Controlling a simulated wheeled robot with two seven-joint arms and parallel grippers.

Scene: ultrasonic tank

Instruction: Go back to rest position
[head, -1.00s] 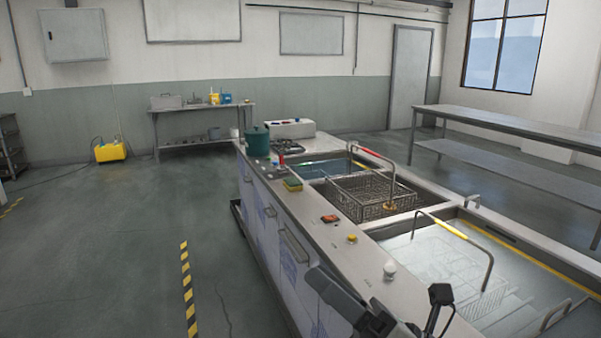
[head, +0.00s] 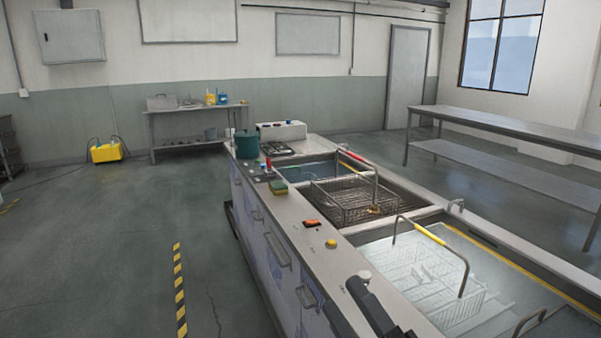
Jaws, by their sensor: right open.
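My right gripper (head: 372,308) shows at the bottom edge, right of centre, by the near part of the tank counter (head: 300,232). Only part of it is in frame; it is open, and I see nothing held in it. A wire basket with a yellow-gripped handle (head: 430,234) sits in the near tank, under clear liquid. A second, darker wire basket (head: 345,202) with a red-gripped handle is at the middle basin. My left gripper is out of view.
A green pot (head: 246,144), a sponge (head: 278,187), a red switch (head: 311,223) and a yellow knob (head: 331,244) are on the counter. A long metal table (head: 500,128) stands at right. The floor (head: 100,240) at left is open.

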